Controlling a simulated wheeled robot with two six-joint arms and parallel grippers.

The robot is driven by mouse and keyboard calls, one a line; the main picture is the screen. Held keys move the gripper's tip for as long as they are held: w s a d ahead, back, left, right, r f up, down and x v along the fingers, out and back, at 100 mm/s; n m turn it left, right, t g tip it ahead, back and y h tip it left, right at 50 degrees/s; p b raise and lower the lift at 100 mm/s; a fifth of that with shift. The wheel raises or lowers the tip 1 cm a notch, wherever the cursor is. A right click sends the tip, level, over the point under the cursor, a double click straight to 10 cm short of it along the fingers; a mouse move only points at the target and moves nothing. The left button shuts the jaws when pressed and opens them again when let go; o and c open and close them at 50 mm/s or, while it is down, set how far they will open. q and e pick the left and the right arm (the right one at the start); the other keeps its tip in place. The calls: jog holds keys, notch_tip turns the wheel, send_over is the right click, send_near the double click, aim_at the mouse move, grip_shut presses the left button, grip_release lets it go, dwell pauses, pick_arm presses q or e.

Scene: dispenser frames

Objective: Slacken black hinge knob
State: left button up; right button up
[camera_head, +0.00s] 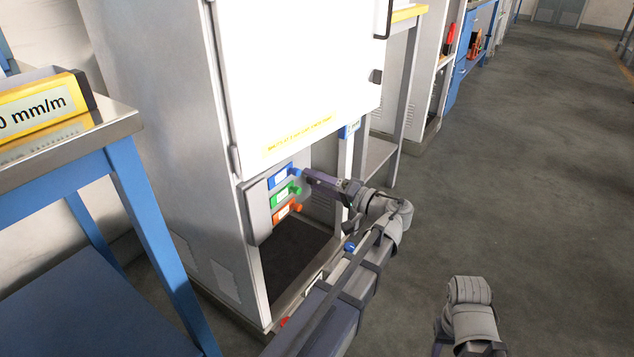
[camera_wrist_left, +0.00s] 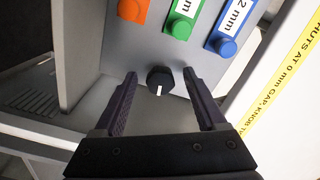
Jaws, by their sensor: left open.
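The black knob (camera_wrist_left: 160,80), round with a white pointer line, sits on the grey panel in the left wrist view. My left gripper (camera_wrist_left: 160,74) is open, with one dark finger on each side of the knob and a visible gap to both. I cannot tell from this view how deep the fingertips reach. In the head view my left gripper (camera_head: 312,178) is at the panel below the white door (camera_head: 300,75); I cannot make out the knob there. My right gripper is not in view.
Blue (camera_head: 281,176), green (camera_head: 284,193) and orange (camera_head: 286,211) labelled tabs with knobs sit beside the gripper. A yellow text strip (camera_wrist_left: 295,78) runs along the white door. A blue-legged table (camera_head: 150,215) stands at left. Open floor (camera_head: 530,170) lies at right.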

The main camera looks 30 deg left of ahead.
pick_arm(q)
jog(key=d, duration=0.7)
jog(key=shift+s+d, duration=0.3)
jog(key=shift+d, duration=0.05)
jog(key=s+d+f+m+g+h+p, duration=0.1)
jog(key=s+d+f+m+h+p, duration=0.3)
jog(key=s+d+h+p, duration=0.55)
jog(key=s+d+f+m+h+p, duration=0.4)
jog(key=s+d+h, duration=0.3)
jog(key=d, duration=0.6)
notch_tip(320, 180, up, 38)
jog(key=w+p, duration=0.1)
jog(key=p, duration=3.7)
